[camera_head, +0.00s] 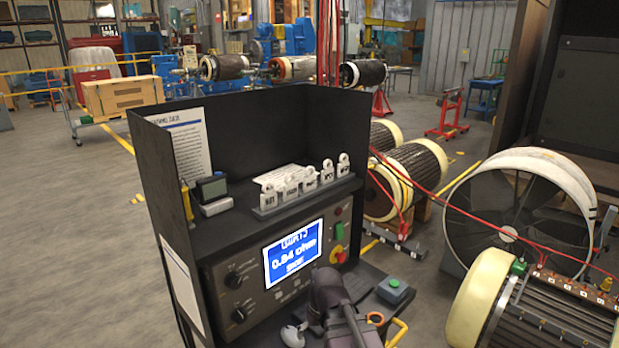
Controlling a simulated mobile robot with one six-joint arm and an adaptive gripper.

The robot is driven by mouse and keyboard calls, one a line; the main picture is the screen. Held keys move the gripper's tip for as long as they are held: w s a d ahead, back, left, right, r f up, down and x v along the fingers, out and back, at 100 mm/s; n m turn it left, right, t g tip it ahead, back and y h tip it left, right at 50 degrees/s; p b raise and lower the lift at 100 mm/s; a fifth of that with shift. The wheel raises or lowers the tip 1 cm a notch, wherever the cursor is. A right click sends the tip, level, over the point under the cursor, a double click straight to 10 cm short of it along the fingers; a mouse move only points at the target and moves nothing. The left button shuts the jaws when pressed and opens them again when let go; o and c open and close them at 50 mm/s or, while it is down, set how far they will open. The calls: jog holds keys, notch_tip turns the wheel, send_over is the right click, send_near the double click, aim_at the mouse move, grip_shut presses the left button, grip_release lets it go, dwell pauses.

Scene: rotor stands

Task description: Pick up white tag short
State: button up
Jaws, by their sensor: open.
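Several white tags stand in a row in a grey rack on the upper shelf of the black test console. They include a leftmost tag (267,196), a middle tag (310,179) and a rightmost tag (343,166). Each has a rounded top with a hole and dark lettering, too small for me to tell which one reads short. My dark gripper (332,296) is low at the bottom centre, in front of the console screen and well below the tags. It is open and apart from the tags; its fingertips are hard to make out.
The console's black walls (240,130) rise behind and left of the shelf. A white paper lies behind the tags, and a small meter (212,190) stands left. The lit screen (293,250) is below. A green-button box (395,290) sits right of my gripper. Rotors stand at right.

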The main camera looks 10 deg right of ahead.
jog(key=w+d+r+n+t+y+p, duration=0.3)
jog(key=w+r+t+y+p, duration=0.15)
jog(key=w+r+p, duration=0.95)
jog(key=n+t+p, duration=0.2)
jog(key=t+p, duration=0.3)
jog(key=t, duration=0.2)
send_near(310, 183)
jog(key=s+d+r, duration=0.1)
jog(key=s+d, duration=0.1)
jog(key=shift+s+d+y, duration=0.1)
jog(key=shift+y, duration=0.35)
jog(key=b+x, duration=0.2)
jog(key=x, duration=0.5)
jog(key=shift+f, duration=0.25)
jog(key=shift+b+x, duration=0.3)
jog(key=shift+x, duration=0.45)
jog(key=shift+r, duration=0.1)
